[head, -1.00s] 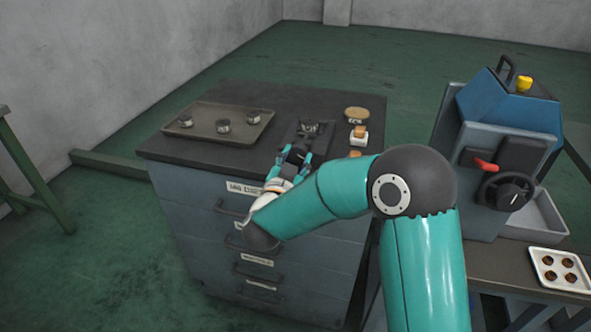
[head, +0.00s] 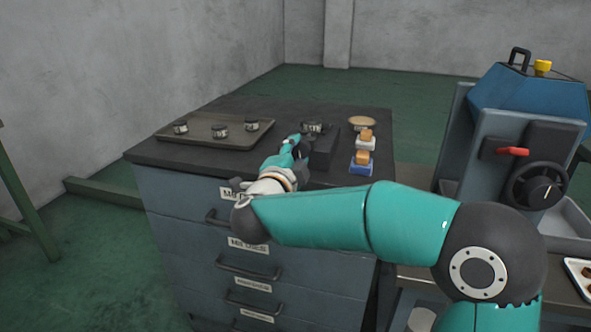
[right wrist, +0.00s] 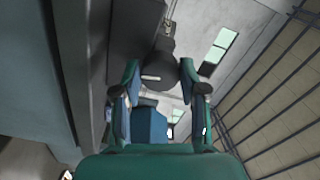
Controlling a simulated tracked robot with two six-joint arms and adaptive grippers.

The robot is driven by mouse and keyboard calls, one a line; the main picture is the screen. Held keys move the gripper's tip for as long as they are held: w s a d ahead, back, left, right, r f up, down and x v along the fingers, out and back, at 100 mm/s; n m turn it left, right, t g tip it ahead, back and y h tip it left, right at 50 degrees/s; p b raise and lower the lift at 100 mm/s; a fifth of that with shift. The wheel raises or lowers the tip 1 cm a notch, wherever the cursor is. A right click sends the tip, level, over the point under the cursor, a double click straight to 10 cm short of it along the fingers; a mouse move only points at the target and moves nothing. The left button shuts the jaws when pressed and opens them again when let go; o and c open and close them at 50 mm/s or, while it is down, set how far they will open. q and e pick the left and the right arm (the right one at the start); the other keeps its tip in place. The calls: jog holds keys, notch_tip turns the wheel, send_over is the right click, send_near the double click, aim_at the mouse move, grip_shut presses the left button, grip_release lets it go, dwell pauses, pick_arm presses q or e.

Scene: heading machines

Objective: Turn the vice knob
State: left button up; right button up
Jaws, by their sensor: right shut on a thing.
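The dark vice (head: 322,150) sits near the front edge of the cabinet top, with a small labelled round part (head: 312,127) at its upper end. My right gripper (head: 300,146) reaches over the cabinet's front edge to the near left side of the vice and hides the knob in the head view. In the right wrist view, the dark round vice knob (right wrist: 158,68), with a pale bar on it, lies between the two fingertips of my right gripper (right wrist: 160,80). The gripper is shut on the knob. My left gripper is not in view.
A tray (head: 249,135) with several small labelled round parts lies left of the vice. Blue and white holders with tan blocks (head: 362,160) and a tan disc (head: 362,121) stand right of it. A blue machine (head: 530,100) with a handwheel (head: 538,186) stands further right.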

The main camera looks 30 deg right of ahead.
jog(key=shift+f+m+b, duration=0.25)
jog(key=shift+m+b, duration=0.95)
jog(key=shift+m, duration=0.1)
jog(key=o, duration=1.1)
jog(key=shift+s, duration=0.1)
jog(key=shift+o, duration=0.2)
jog(key=shift+r, duration=0.15)
jog(key=v, duration=1.2)
